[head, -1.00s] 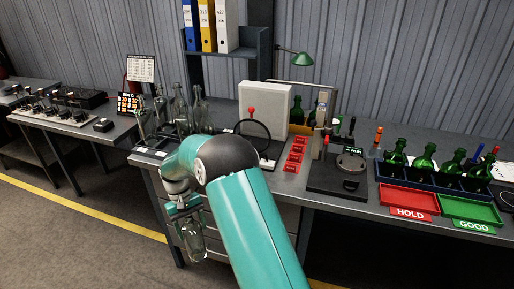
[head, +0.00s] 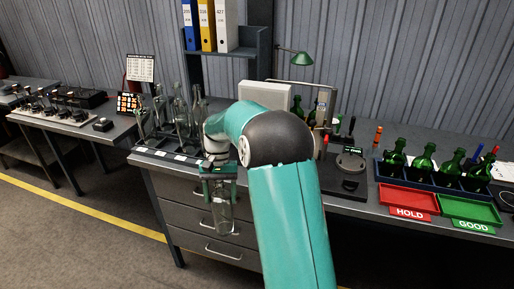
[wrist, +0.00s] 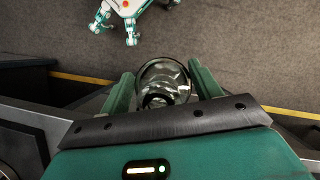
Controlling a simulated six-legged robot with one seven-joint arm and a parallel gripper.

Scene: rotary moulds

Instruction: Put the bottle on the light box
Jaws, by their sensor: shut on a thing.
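My gripper (head: 218,180) is shut on a clear glass bottle (head: 222,215), which hangs below it in front of the bench drawers. In the wrist view the bottle (wrist: 163,85) sits between the two green fingers, seen nearly end-on. The light box (head: 268,95), a pale upright panel, stands on the bench behind my arm. My arm hides its lower part and the area in front of it.
Several clear bottles (head: 180,108) stand at the bench's left end. Green bottles (head: 424,158) stand in a blue rack, behind a red HOLD tray (head: 408,200) and a green GOOD tray (head: 470,211). A gauge stand (head: 348,162) is right of my arm.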

